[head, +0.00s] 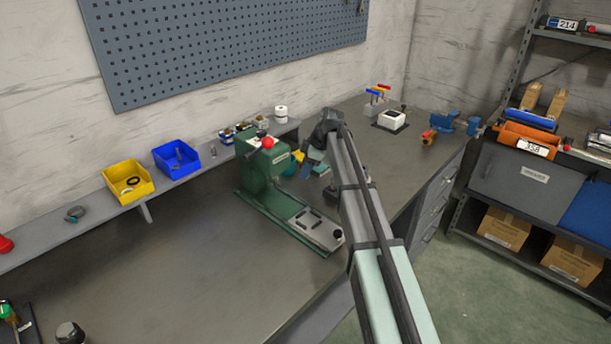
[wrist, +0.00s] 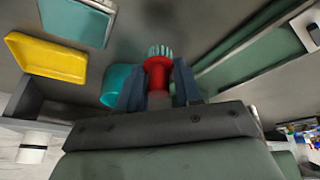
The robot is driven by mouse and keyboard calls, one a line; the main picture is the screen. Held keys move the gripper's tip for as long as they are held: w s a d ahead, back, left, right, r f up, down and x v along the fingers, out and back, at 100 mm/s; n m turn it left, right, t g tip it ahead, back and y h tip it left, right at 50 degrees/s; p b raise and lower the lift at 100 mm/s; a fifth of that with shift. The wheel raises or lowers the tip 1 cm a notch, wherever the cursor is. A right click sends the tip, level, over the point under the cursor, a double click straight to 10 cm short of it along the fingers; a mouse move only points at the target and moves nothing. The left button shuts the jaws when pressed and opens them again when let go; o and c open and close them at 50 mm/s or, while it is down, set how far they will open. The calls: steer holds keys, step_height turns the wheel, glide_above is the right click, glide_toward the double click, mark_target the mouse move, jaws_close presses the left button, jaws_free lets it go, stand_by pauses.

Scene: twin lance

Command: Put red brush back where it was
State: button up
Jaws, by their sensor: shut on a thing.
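The red brush (wrist: 157,76) shows in the wrist view, with a red body and pale teal bristles (wrist: 160,51) pointing away from my gripper. My gripper (wrist: 159,84) is shut on the red body, with a dark finger on each side. In the head view my gripper (head: 306,170) is just right of the green press, over the bench; the brush cannot be made out there. A teal cup (wrist: 115,86) appears beside the left finger in the wrist view. Whether it touches the finger, I cannot tell.
The green press (head: 262,175) with a red knob stands left of my gripper. A yellow tray (wrist: 45,58) shows in the wrist view. Yellow (head: 129,182) and blue (head: 177,158) bins sit on the back ledge.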

steer(key=shift+f, duration=1.5)
steer(key=o, duration=1)
steer(key=shift+f, duration=0.15)
steer(key=v, duration=1.2)
